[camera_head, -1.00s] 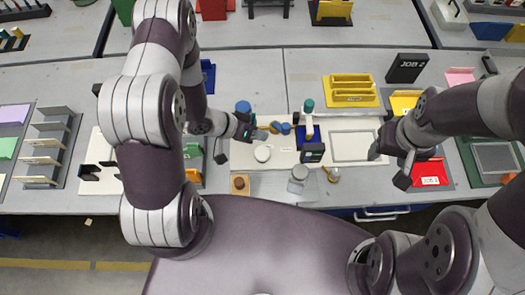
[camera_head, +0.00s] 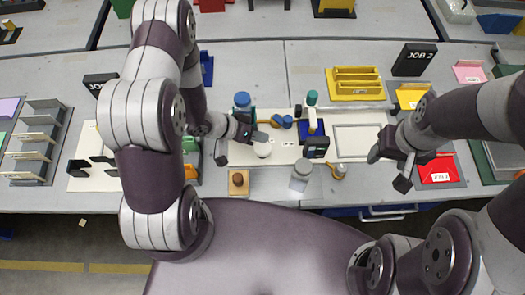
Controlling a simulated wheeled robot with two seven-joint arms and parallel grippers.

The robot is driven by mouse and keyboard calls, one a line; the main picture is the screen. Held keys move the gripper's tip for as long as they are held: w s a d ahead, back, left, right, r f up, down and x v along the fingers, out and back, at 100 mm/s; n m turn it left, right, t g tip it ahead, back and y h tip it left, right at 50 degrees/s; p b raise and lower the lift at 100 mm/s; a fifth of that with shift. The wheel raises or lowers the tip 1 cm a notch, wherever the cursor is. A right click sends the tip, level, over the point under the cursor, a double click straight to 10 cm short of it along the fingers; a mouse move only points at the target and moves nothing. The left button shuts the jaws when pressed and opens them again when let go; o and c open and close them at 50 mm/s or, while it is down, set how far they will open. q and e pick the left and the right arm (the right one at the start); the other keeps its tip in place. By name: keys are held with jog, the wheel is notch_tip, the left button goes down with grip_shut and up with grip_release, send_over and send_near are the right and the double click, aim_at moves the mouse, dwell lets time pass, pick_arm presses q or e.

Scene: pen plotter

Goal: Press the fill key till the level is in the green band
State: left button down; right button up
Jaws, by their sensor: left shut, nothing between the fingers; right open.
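A plotter station with a cream base board (camera_head: 284,139) lies in the middle of the table. On it are a small dark box with a screen (camera_head: 316,147), a teal-capped upright part (camera_head: 312,98), a blue-capped bottle (camera_head: 242,100) and a white round pot (camera_head: 262,149). I cannot make out the fill key, the level or the green band at this size. My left gripper (camera_head: 262,136) is shut and empty, just above and beside the white pot; I cannot tell if it touches anything. My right gripper (camera_head: 386,170) is open and empty, right of the white framed panel (camera_head: 359,142).
A clear jar with a grey lid (camera_head: 300,175) and a small brass item (camera_head: 338,171) stand at the front edge. A wooden block (camera_head: 238,182) is front left of the board. A red tray (camera_head: 437,171) lies at right, a yellow rack (camera_head: 355,83) behind.

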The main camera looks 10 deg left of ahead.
aim_at(267, 146)
pick_arm(q)
jog(key=shift+f+b, duration=0.4)
jog(key=shift+f, duration=1.05)
pick_arm(e)
jog(key=shift+f, duration=0.95)
pick_arm(q)
jog(key=shift+f, duration=0.4)
pick_arm(e)
jog(key=shift+f, duration=0.15)
pick_arm(q)
jog(key=shift+f+b, duration=0.55)
jog(key=shift+f, duration=0.1)
pick_arm(e)
jog(key=shift+f, duration=0.45)
pick_arm(q)
jog(key=shift+r+p, duration=1.1)
jog(key=shift+p, duration=0.05)
pick_arm(e)
jog(key=shift+r, duration=1.15)
pick_arm(q)
notch_tip(267, 146, up, 5)
jog(key=p, duration=0.5)
jog(key=shift+r, duration=0.1)
pick_arm(e)
notch_tip(267, 146, up, 5)
